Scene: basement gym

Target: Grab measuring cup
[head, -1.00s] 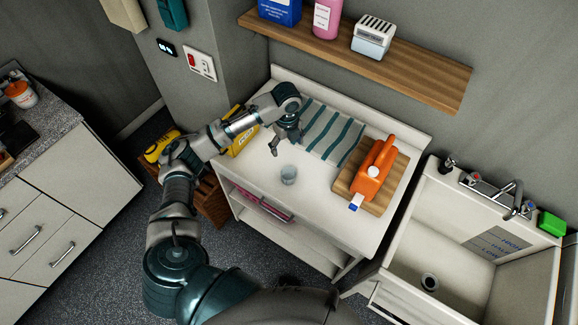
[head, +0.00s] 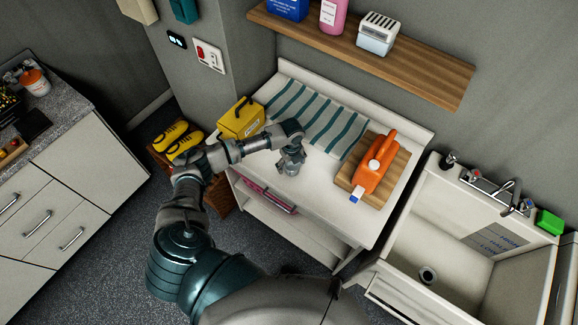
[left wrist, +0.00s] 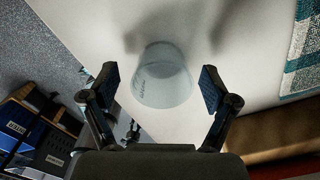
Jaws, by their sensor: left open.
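The measuring cup (left wrist: 162,78) is a small clear cup with faint markings. In the left wrist view it stands on the white table top, between and a little beyond the fingertips of my left gripper (left wrist: 158,90). The gripper is open, with a gap between each finger and the cup. In the head view my left gripper (head: 290,166) points down over the front part of the white table (head: 325,200), and it hides the cup there. My right gripper is not in view.
A striped towel (head: 318,115) lies behind the gripper. A yellow box (head: 241,120) is at the left. A wooden shelf (head: 420,80) hangs above, and a sink (head: 455,250) is at the right.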

